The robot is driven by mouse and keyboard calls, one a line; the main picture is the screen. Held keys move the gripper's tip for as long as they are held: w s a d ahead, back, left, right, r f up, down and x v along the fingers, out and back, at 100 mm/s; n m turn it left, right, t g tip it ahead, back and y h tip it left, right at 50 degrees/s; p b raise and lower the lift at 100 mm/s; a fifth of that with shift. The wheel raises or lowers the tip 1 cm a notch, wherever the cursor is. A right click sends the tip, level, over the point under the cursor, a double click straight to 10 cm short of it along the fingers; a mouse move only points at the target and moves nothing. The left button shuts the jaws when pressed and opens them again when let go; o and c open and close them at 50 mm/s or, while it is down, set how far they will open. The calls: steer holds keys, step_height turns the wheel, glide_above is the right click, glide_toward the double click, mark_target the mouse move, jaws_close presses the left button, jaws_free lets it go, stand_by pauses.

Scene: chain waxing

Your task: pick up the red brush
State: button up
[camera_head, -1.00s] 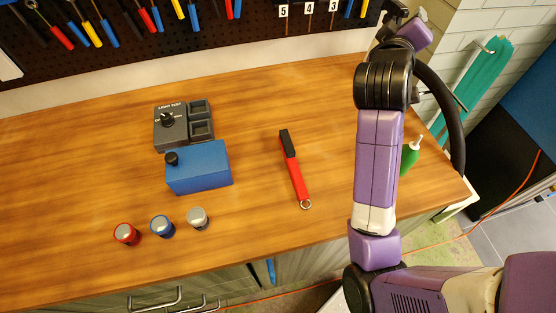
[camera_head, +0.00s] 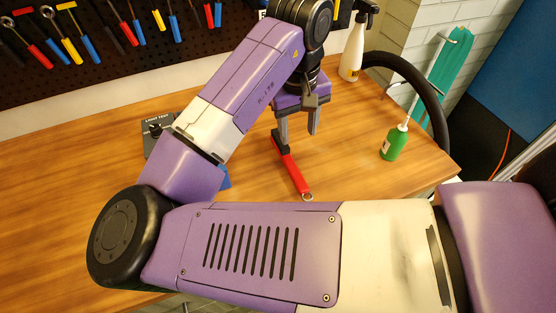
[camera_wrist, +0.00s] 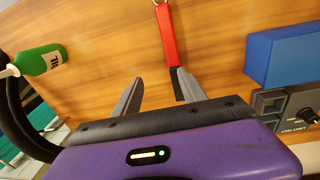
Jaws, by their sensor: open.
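The red brush (camera_head: 291,171) lies on the wooden table, with a red handle, a dark head at its far end and a metal ring at its near end. In the wrist view the brush (camera_wrist: 169,40) runs down from the top, its dark head between the two fingers and nearer the right one. My gripper (camera_head: 298,135) is open and points down over the dark head; nothing is held. It also shows in the wrist view (camera_wrist: 162,85). I cannot tell how high the fingertips are above the table.
A green bottle (camera_head: 395,143) and a white spray bottle (camera_head: 354,48) stand to the right. A blue box (camera_wrist: 290,57) and a dark light-test device (camera_head: 158,138) sit to the left, partly behind my arm. A tool pegboard (camera_head: 100,55) is behind the table.

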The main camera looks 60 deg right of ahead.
mark_target(291, 163)
steer(key=a, duration=0.1)
steer(key=a+y, duration=0.1)
steer(key=shift+w+a+f, duration=0.15)
steer(key=shift+w+a, duration=0.15)
steer(key=shift+a+f, duration=0.1)
steer(key=shift+f, duration=0.25)
steer(key=shift+s+f, duration=0.2)
steer(key=shift+f, duration=1.55)
steer(key=shift+s+f, duration=0.15)
steer(key=shift+f, duration=1.6)
jaws_close()
